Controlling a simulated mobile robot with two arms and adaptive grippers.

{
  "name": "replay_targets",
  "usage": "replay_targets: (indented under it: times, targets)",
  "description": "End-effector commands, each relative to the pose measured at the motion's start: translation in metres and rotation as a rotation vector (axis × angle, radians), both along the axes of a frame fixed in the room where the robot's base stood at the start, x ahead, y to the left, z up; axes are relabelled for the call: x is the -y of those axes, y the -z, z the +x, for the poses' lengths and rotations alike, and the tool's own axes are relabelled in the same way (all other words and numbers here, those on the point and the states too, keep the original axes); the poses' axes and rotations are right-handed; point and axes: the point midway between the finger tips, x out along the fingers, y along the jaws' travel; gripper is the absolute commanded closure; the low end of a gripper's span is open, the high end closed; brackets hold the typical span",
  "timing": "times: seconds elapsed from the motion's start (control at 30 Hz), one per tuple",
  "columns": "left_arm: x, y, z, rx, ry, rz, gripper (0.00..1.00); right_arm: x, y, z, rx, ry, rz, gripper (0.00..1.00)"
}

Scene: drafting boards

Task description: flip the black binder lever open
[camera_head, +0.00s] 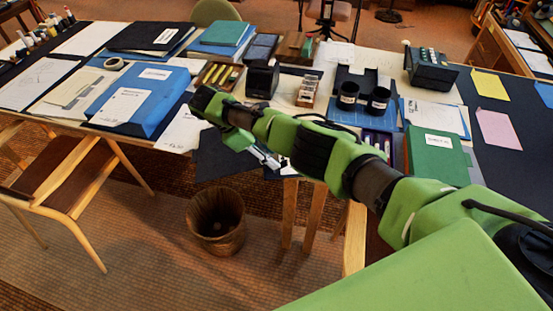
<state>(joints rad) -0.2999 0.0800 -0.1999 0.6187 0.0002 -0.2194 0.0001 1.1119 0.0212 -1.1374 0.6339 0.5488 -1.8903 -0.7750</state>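A black binder or folder (140,38) with a white label lies at the back left of the desk, on top of blue and white items. I cannot make out a lever on it at this size. My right arm reaches in from the lower right across the desk's front. My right gripper (266,158) hangs low near the front edge, to the right of and well in front of the black binder, apart from it. It is small and partly hidden by my arm, so its opening does not show. My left gripper is not in view.
A blue box file (140,98) with white labels lies at the left front. A green folder (437,157) and black cups (378,100) are at the right. A wooden tray (219,76) stands mid-desk. A waste bin (216,220) and wooden chair (62,172) stand in front.

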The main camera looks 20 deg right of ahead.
Motion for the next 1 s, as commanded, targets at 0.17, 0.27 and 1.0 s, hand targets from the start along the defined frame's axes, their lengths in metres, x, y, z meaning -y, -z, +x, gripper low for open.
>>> replay_targets:
  times: [0.17,0.27,1.0]
  targets:
    - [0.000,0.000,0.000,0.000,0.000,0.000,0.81,-0.024,-0.034,0.008,0.003,-0.002,0.001,0.67]
    - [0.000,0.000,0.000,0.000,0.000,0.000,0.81,-0.034,-0.048,0.010,0.001,-0.002,0.000,0.67]
    - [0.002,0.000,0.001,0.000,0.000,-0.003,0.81,-0.054,-0.055,0.009,-0.002,-0.011,0.017,0.67]
